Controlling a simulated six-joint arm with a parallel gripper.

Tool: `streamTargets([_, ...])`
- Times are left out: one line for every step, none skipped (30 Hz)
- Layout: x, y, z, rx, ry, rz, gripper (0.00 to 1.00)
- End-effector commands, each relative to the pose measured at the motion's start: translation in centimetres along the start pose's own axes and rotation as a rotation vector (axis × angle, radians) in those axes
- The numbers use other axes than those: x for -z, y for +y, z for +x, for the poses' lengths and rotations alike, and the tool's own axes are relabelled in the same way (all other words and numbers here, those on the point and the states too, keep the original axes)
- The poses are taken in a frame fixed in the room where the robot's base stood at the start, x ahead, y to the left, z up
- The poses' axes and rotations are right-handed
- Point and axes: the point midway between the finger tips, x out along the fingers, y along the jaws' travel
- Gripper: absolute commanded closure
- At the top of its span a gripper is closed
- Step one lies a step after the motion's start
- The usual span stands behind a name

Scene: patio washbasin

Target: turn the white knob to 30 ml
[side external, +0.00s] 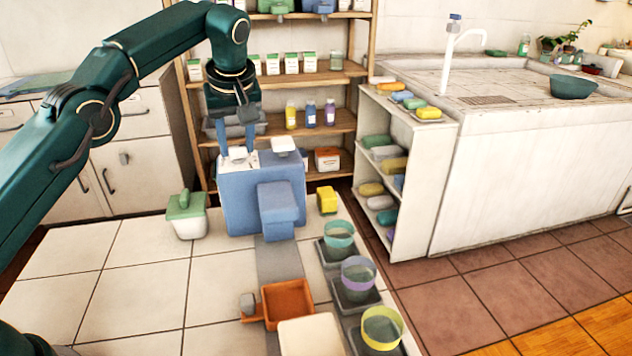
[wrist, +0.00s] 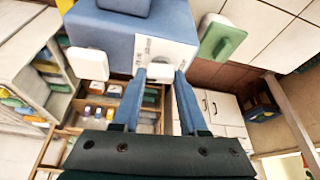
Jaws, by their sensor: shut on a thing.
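A blue dispenser (side external: 240,205) stands on the tiled top, its spout block facing front. The white knob (side external: 238,153) sits on its upper left, on a white panel with small dark marks; in the wrist view the knob (wrist: 158,73) is between my blue fingertips. My gripper (side external: 237,150) reaches down from above and is shut on the knob. The marks on the panel (wrist: 170,49) are too small to read, and the knob's pointing is partly hidden by the fingers. A second white part (side external: 284,145) is on the dispenser's upper right.
A white tub with green lid (side external: 187,216) stands left of the dispenser, and a yellow block (side external: 327,200) right. In front are an orange tray (side external: 285,301) and cups with teal (side external: 338,239), purple (side external: 358,274) and yellow (side external: 382,327) rims. A wooden shelf (side external: 310,120) stands behind.

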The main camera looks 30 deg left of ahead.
Motion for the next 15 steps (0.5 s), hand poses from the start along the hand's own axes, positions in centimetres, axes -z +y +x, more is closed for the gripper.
streamTargets([0.07, -0.03, -0.09, 0.0, 0.002, -0.002, 1.0])
streamTargets([0.07, -0.03, -0.09, 0.0, 0.002, -0.002, 1.0])
streamTargets([0.07, -0.03, -0.09, 0.0, 0.002, -0.002, 1.0])
streamTargets([0.07, -0.03, -0.09, 0.0, 0.002, -0.001, 1.0])
streamTargets([0.07, -0.03, -0.09, 0.0, 0.002, -0.001, 1.0])
streamTargets([0.07, -0.04, -0.09, 0.0, 0.002, -0.001, 1.0])
streamTargets([0.07, -0.04, -0.09, 0.0, 0.002, -0.001, 1.0])
streamTargets([0.07, -0.04, -0.09, 0.0, 0.002, -0.001, 0.54])
streamTargets([0.06, -0.04, -0.09, 0.0, 0.002, -0.001, 0.38])
streamTargets([0.06, -0.04, -0.09, 0.0, 0.002, -0.001, 0.28])
streamTargets([0.06, -0.04, -0.08, 0.0, 0.002, -0.001, 0.28])
streamTargets([0.05, -0.04, -0.07, 0.0, 0.001, -0.001, 0.28])
streamTargets([0.05, -0.03, -0.06, 0.0, 0.001, 0.0, 0.28])
streamTargets([0.04, -0.03, -0.05, 0.0, 0.001, 0.0, 0.28])
streamTargets([0.04, -0.03, -0.05, 0.0, 0.001, 0.0, 0.28])
